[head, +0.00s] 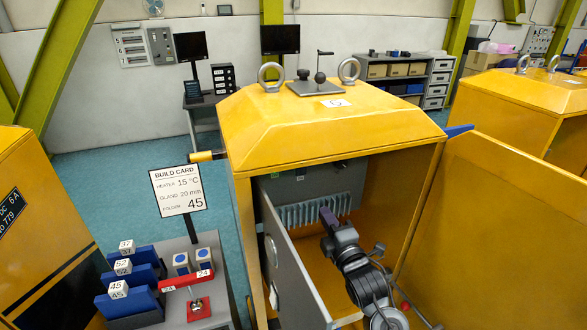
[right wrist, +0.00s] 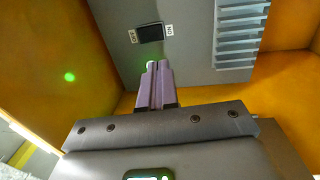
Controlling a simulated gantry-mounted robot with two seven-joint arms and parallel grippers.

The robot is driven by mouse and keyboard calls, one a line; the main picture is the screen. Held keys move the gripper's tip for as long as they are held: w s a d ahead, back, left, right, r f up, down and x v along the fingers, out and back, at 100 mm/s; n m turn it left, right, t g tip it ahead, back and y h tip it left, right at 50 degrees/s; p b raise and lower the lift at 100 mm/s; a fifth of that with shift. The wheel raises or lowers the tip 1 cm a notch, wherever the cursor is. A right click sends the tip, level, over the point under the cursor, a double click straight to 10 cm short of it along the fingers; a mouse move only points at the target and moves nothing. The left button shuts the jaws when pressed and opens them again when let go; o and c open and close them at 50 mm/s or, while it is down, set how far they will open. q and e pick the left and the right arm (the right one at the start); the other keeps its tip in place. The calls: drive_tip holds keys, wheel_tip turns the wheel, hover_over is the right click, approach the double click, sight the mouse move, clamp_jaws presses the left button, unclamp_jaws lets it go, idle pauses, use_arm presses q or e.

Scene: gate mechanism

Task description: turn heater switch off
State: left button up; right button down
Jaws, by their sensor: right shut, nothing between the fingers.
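The heater switch (right wrist: 150,33) shows in the right wrist view as a small black rocker on a grey panel, with a small white label on each side. My right gripper (head: 328,215) has purple fingers, shut and empty. In the wrist view its fingertips (right wrist: 157,65) point at the panel just below the switch, apparently apart from it. My left gripper is not in view.
The cabinet's grey inner door (head: 290,262) stands open left of my right arm, and a yellow door (head: 510,215) stands open at right. A build card (head: 178,190) reads heater 15 °C. Blue holders (head: 128,302) and small blocks lie on a side table.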

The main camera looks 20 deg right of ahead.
drive_tip(key=r, duration=0.3)
drive_tip(key=shift+w, duration=0.25)
drive_tip(key=shift+f, duration=0.1)
drive_tip(key=w, duration=0.4)
drive_tip(key=w+r, duration=0.1)
drive_tip(key=w, duration=0.4)
drive_tip(key=w+r+p, duration=0.1)
drive_tip(key=w, duration=0.3)
drive_tip(key=shift+w+a, duration=0.2)
drive_tip(key=shift+w, duration=0.2)
